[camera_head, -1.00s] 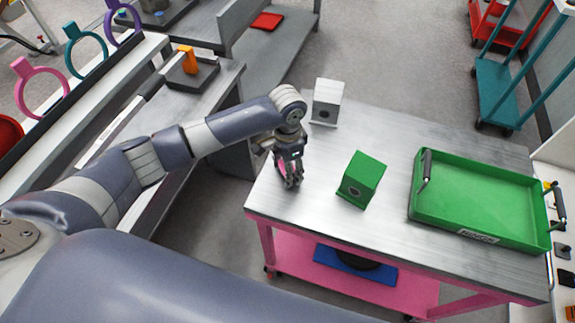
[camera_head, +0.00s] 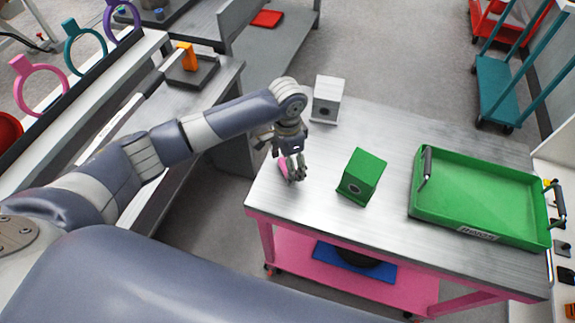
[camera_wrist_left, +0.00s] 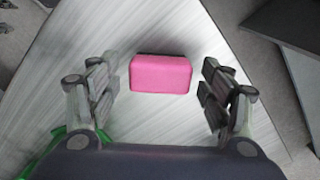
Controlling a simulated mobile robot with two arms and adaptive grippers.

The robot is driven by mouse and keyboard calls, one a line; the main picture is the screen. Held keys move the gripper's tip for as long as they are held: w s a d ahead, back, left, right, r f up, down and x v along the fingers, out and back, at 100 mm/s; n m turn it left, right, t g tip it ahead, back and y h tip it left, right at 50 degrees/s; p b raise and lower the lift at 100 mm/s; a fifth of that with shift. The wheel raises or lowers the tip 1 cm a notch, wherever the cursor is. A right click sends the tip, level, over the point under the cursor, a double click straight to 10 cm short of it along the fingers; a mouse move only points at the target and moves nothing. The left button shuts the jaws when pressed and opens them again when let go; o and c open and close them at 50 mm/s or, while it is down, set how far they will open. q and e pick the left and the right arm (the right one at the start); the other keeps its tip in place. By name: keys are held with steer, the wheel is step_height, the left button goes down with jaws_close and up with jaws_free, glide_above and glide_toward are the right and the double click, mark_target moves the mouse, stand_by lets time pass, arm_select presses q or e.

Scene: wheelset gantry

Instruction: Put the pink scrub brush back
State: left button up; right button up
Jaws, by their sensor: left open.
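The pink scrub brush (camera_wrist_left: 160,74) lies on the metal tabletop, a pink block with a dark strip along its far edge in the left wrist view. In the head view only a bit of the brush (camera_head: 284,168) shows, at the table's left side, partly hidden by my left gripper (camera_head: 292,176). My left gripper is open above the brush. In the left wrist view its fingers (camera_wrist_left: 163,98) stand on either side of the brush, with a gap on each side. My right gripper is not in view.
The pink-framed table (camera_head: 300,220) also holds a grey block (camera_head: 327,100), a green block (camera_head: 362,177) and a green tray (camera_head: 480,200) with dark handles. A grey bench with an orange object (camera_head: 188,58) stands to the left. Bare tabletop lies between the brush and the green block.

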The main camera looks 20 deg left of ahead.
arm_select(q)
step_height(320, 180, up, 11)
steer(key=b, duration=0.1)
steer(key=shift+f, duration=0.15)
stand_by(0.4)
